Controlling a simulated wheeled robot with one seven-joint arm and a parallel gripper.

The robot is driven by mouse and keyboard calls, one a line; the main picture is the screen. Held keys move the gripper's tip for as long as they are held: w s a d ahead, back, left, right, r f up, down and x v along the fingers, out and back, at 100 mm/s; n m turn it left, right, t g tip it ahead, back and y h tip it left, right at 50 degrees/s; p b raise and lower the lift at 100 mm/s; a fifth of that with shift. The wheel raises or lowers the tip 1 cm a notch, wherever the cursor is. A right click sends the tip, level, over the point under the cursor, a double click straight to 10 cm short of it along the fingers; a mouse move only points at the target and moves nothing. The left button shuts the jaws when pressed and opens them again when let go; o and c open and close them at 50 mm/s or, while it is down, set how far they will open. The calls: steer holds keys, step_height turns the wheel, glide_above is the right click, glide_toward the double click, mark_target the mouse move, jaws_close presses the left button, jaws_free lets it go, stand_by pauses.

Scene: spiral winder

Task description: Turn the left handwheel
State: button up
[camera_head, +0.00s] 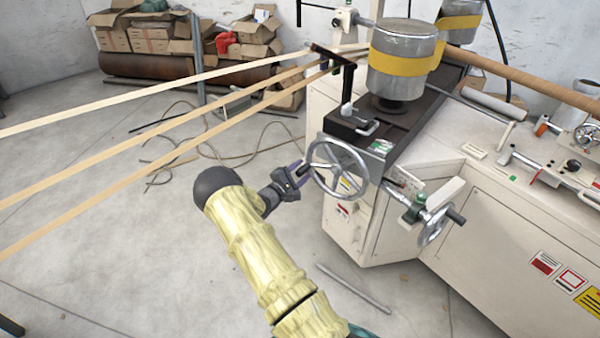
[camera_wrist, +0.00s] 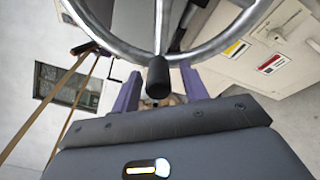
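The left handwheel (camera_head: 362,187), a shiny metal rim with spokes, stands on the front left of the cream machine. Its rim also arcs across the top of the wrist view (camera_wrist: 211,48). Its black handle knob (camera_wrist: 158,77) points toward my wrist camera. My gripper (camera_head: 300,170) is at the left side of this wheel. In the wrist view its two purple fingers (camera_wrist: 160,84) are apart, one on each side of the knob, with gaps visible on both sides. Contact with the knob cannot be seen. The knob's lower end is close to the gripper body.
A second, smaller handwheel (camera_head: 432,228) with a black handle sits to the right. The cream machine body (camera_head: 495,260) fills the right side. Paper strips (camera_head: 150,97) run across the upper left. A metal bar (camera_head: 353,288) lies on the floor. Open floor lies at the left.

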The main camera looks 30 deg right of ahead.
steer(key=b+v, duration=0.1)
steer(key=v, duration=1.6)
steer(key=shift+s+a, duration=0.2)
